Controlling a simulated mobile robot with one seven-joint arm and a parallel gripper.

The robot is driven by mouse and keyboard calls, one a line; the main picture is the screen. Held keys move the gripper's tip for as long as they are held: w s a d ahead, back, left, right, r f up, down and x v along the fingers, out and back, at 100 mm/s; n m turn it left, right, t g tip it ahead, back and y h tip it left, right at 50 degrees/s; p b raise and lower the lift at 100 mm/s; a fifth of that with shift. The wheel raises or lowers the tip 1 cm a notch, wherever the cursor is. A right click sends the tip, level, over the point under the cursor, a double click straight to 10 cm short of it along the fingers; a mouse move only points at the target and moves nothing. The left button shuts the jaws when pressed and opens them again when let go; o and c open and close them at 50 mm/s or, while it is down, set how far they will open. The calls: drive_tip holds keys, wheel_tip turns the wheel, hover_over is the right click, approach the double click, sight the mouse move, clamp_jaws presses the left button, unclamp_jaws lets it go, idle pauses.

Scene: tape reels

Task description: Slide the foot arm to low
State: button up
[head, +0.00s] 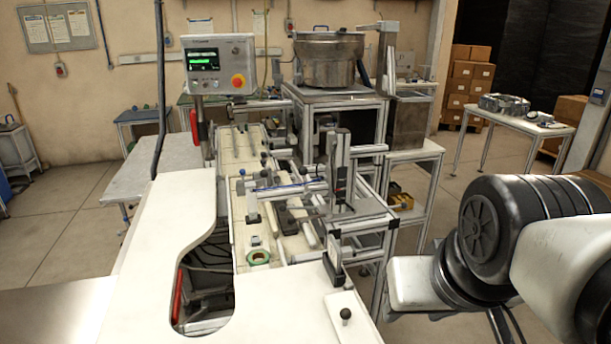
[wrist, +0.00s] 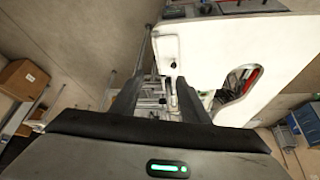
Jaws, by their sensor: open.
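A short lever with a black ball knob (head: 345,314) stands on a narrow white plate at the front right of the white machine table (head: 270,310). No label shows, so I cannot tell whether it is the foot arm or what its setting is. In the wrist view a small dark knob (wrist: 173,64) shows on a pale plate just beyond my fingers. My gripper (wrist: 159,76) is open and empty, its two dark fingers apart, pointing toward the machine's edge. In the head view only my arm shows at the right; the gripper is out of that picture.
A cut-out (head: 205,285) with cables and a red part opens in the table.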

drive_tip(key=shift+w, duration=0.1)
drive_tip(key=w+f+n+t+b, duration=0.1)
drive_tip(key=w+f+t+b, duration=0.2)
drive_tip(key=w+b, duration=0.6)
drive_tip(key=n+t+y+b, duration=0.7)
drive_tip(key=y+b, duration=0.1)
drive_tip(key=b, duration=0.7)
approach(266, 176)
drive_tip(key=x, duration=1.1)
drive_tip(key=shift+w+a, duration=0.1)
drive_tip(key=shift+w, duration=0.05)
drive_tip(key=shift+r, duration=0.1)
clamp_jaws()
